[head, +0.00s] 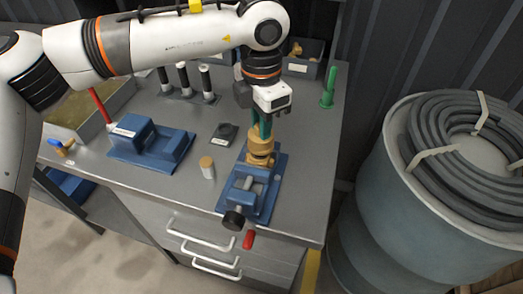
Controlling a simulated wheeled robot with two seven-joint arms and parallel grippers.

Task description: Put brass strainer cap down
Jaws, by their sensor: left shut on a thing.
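My left gripper (261,127) comes down from above over the right blue fixture (264,202). Its fingers are shut on the brass strainer cap (260,145). More brass shows directly below, at the upper end of the fixture. I cannot tell whether the cap rests on it or hangs just above. The fixture has a black knob and a red handle (249,239) at its near end, out over the bench edge. My right gripper is not in view.
Another blue fixture (150,143) stands at left on the grey bench. A small tan-topped cylinder (207,168) and a dark block (224,134) stand between the fixtures. Several dark posts, a bin and a green upright (329,88) are behind. A drum with coiled hose (390,190) stands right.

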